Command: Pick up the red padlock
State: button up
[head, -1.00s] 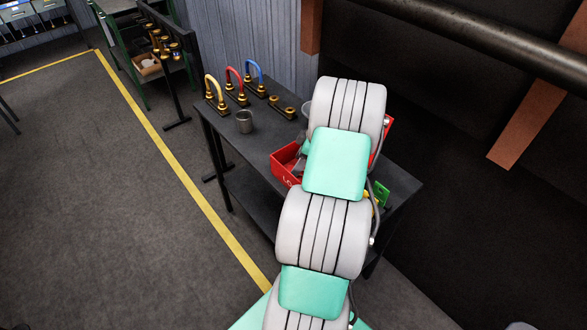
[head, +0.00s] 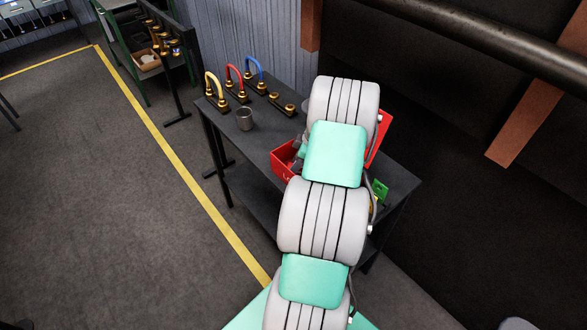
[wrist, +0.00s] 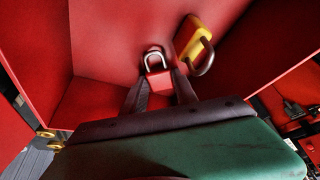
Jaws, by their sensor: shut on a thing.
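The red padlock (wrist: 159,79) with its silver shackle shows in the wrist view, between the fingertips of my gripper (wrist: 160,88). My gripper is shut on its red body, with the shackle pointing away from my gripper. It is inside or just over the red box (wrist: 110,35), whose walls surround the view. In the head view my arm hides my gripper and both padlocks; part of the red box (head: 283,158) shows on the table.
The dark table (head: 235,165) carries a grey cup (head: 245,119) and yellow, red and blue hose loops (head: 234,77) on brass fittings at its far left. A green card (head: 381,190) is at the right side. The box walls are close around my gripper.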

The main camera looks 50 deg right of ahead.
grip_shut()
jog(key=shift+r+b, duration=0.5)
jog(key=s+a+r+b, duration=0.1)
jog(key=s+r+b, duration=0.3)
jog(key=s+r, duration=0.8)
jog(key=shift+s+a+b, duration=0.2)
jog(key=shift+s+b, duration=0.15)
jog(key=shift+s, duration=0.65)
